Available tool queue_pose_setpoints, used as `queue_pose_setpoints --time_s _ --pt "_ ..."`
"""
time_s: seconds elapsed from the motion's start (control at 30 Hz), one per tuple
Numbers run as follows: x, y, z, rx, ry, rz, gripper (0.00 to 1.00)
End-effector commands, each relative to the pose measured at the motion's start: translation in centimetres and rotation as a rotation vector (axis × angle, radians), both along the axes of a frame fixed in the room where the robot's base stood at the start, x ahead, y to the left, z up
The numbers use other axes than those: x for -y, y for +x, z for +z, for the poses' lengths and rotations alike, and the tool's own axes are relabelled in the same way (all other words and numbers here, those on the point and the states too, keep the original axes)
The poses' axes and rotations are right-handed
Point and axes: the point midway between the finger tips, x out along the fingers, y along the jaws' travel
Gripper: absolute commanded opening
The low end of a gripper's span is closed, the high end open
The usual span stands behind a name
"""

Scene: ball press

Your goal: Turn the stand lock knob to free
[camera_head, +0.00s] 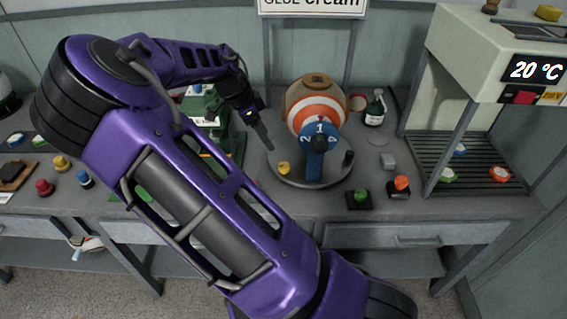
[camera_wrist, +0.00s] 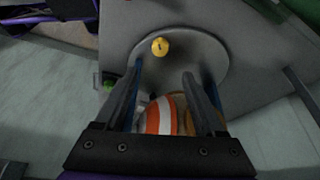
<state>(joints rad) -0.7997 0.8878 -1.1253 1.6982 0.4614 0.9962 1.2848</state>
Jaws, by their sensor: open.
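My gripper (camera_head: 265,142) is above and to the left of the yellow knob, pointing down. In the wrist view the gripper (camera_wrist: 161,75) is open and empty, with the yellow knob (camera_wrist: 160,47) just beyond the fingertips, apart from them.
Green (camera_head: 359,197) and orange (camera_head: 399,186) buttons lie near the bench front. A green device (camera_head: 200,105) stands behind my arm. A pale machine with a grated bay (camera_head: 470,155) stands at the right.

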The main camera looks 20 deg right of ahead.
Motion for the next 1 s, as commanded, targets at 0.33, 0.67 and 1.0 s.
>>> queue_pose_setpoints --time_s 0.33,0.67,1.0 --pt "3.1 -0.4 -7.3 -0.003 -0.002 -0.002 0.71" --pt "4.9 -0.5 -11.8 -0.001 -0.001 0.001 0.71" --pt "5.1 -0.5 -12.5 0.000 0.000 0.003 0.71"
